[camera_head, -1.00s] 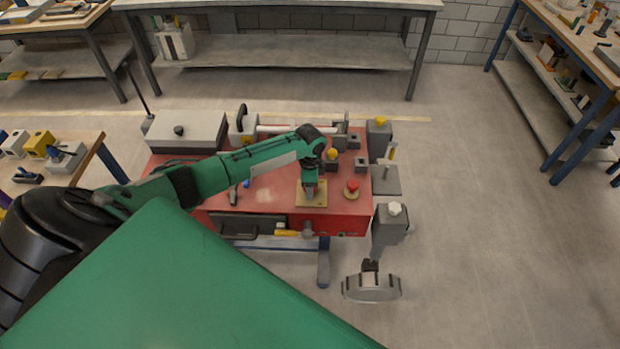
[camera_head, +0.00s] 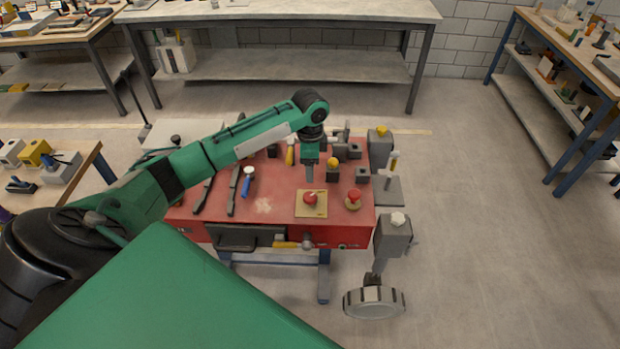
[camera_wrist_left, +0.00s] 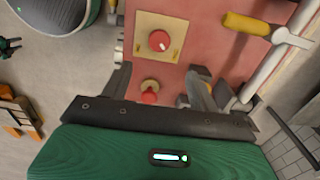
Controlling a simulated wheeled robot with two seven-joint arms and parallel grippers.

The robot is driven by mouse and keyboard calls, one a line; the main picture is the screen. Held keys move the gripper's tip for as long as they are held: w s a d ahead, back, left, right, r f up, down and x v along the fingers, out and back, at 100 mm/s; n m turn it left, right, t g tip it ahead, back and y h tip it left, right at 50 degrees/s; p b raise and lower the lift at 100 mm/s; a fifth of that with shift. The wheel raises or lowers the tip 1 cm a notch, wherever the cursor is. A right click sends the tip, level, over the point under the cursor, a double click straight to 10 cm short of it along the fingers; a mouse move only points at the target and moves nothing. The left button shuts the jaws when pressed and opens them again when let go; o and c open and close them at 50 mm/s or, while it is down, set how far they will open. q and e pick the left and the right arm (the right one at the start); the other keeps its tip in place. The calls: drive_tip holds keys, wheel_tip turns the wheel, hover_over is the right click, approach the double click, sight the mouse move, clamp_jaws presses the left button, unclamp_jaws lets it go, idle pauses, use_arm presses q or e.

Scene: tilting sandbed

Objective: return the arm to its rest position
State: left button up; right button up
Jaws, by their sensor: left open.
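My left arm reaches in from the left in the head view. My left gripper (camera_head: 309,172) hangs pointing down above the red worktable (camera_head: 265,212), with nothing held. A yellow plate (camera_head: 302,208) with a red knob (camera_head: 310,197) lies below and in front of the gripper. The plate (camera_wrist_left: 178,28) and knob (camera_wrist_left: 160,40) also show in the wrist view. A second red button (camera_head: 353,197) stands to the right of the plate. My right gripper is out of view.
Several hand tools, one a blue-handled tool (camera_head: 247,185), lie on the red top. Small dark blocks with yellow knobs stand at its right. A vise-like grey unit (camera_head: 392,236) with a handwheel (camera_head: 374,302) juts from the right side. Open floor lies further right.

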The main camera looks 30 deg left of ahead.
use_arm(q)
drive_tip(key=shift+r, duration=0.45)
